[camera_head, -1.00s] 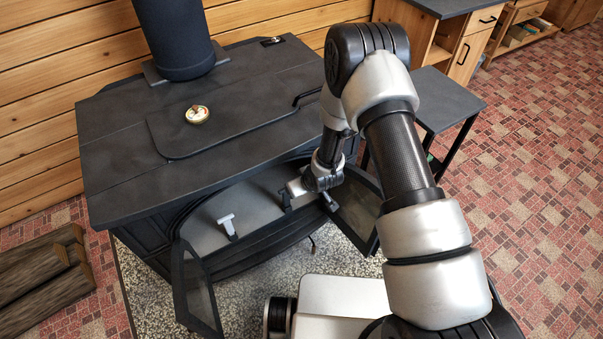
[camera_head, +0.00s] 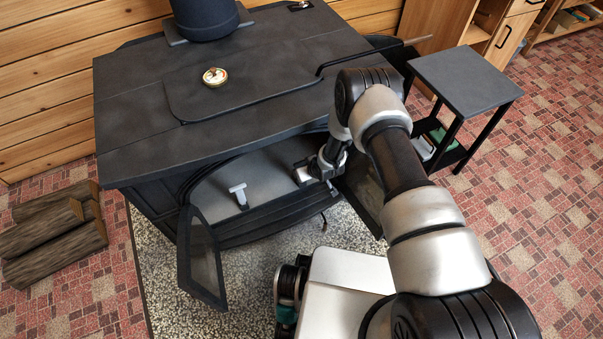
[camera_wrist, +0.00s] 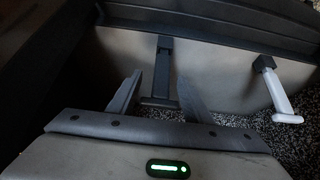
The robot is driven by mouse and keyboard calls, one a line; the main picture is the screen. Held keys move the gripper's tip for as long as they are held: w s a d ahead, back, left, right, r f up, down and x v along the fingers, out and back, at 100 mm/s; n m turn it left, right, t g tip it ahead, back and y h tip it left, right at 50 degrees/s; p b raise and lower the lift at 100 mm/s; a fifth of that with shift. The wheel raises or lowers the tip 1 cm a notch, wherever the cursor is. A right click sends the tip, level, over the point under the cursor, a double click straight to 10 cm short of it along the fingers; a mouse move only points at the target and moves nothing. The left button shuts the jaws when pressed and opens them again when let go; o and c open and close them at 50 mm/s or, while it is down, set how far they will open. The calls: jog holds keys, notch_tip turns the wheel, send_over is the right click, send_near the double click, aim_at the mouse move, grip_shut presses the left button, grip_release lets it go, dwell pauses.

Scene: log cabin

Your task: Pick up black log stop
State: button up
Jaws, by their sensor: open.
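The black log stop (camera_wrist: 163,62) is a dark T-shaped piece on the grey inner floor of the stove in the wrist view. My gripper (camera_wrist: 158,78) is open, with one finger on each side of the log stop in that view. I cannot tell whether the fingers touch it. In the head view my gripper (camera_head: 303,174) is inside the stove's front opening at the right, and the black log stop cannot be made out there. A white log stop (camera_head: 238,194) stands to its left; it shows at the right in the wrist view (camera_wrist: 280,92).
The black stove (camera_head: 135,90) has two open glass doors, the left one (camera_head: 205,258) and the right one (camera_head: 361,190) close to my arm. A round ornament (camera_head: 215,77) lies on top. Logs (camera_head: 55,240) lie at left, a small black table (camera_head: 465,78) at right.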

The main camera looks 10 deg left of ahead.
jog(key=b+x, duration=0.2)
jog(key=x, duration=0.3)
jog(key=shift+a, duration=0.2)
grip_shut()
